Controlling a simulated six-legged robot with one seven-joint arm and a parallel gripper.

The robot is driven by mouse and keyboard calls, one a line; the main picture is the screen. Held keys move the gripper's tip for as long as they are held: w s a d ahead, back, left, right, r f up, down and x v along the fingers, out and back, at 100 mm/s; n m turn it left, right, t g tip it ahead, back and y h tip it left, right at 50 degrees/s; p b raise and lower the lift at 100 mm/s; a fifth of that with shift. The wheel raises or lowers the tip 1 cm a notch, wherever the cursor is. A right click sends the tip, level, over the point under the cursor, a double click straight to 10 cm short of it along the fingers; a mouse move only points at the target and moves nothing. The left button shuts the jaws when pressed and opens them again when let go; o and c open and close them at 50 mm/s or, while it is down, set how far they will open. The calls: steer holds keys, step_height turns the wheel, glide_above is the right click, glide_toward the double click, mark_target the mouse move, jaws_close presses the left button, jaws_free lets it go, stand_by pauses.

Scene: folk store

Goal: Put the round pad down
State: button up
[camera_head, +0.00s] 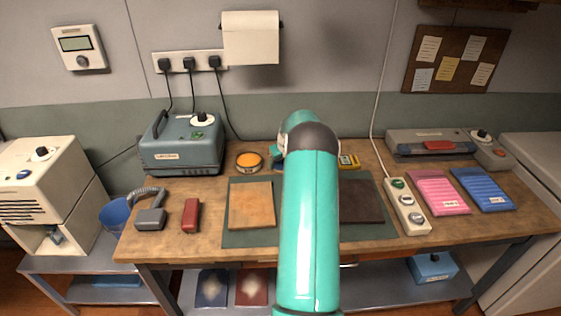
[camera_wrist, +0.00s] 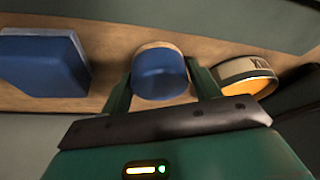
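The round pad (camera_wrist: 160,77) is a short blue cylinder with a pale tan edge at its far rim in the wrist view. My gripper (camera_wrist: 161,88) has one dark green finger against each side of it and appears shut on it. In the head view my teal arm (camera_head: 312,215) hides most of the gripper and pad, over the back middle of the workbench. A small blue patch (camera_head: 277,163) shows left of the arm, perhaps the pad. I cannot tell whether the pad touches the bench (camera_wrist: 110,30).
A round orange-topped tin (camera_head: 249,160) stands close beside the gripper; it also shows in the wrist view (camera_wrist: 245,78). A blue block (camera_wrist: 42,62) lies on the other side. A tan board (camera_head: 252,205) and dark board (camera_head: 360,202) lie on a green mat (camera_head: 265,239).

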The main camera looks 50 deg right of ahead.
steer(key=shift+o, duration=1.1)
steer(key=shift+r, duration=0.2)
steer(key=v, duration=1.2)
steer(key=w+a+r+n, duration=0.1)
steer(key=a+r, duration=0.4)
steer(key=a, duration=0.6)
steer(key=w+a+r+n, duration=0.1)
steer(key=a+r, duration=0.5)
steer(key=a, duration=0.4)
steer(key=w+a+r+n, duration=0.1)
steer(key=a+r, duration=0.4)
steer(key=a, duration=0.6)
steer(key=s+a+r+t, duration=0.1)
steer(key=s+a+r, duration=0.1)
steer(key=s+a, duration=0.4)
steer(key=s+a+r, duration=0.1)
steer(key=s+a, duration=0.2)
steer(key=a, duration=0.6)
steer(key=s+a+f+n+y, duration=0.1)
steer(key=s+a+f, duration=0.2)
steer(key=s+a, duration=0.6)
steer(key=s, duration=0.3)
steer(key=shift+n+t+y, duration=0.3)
steer(key=shift+n+y, duration=0.1)
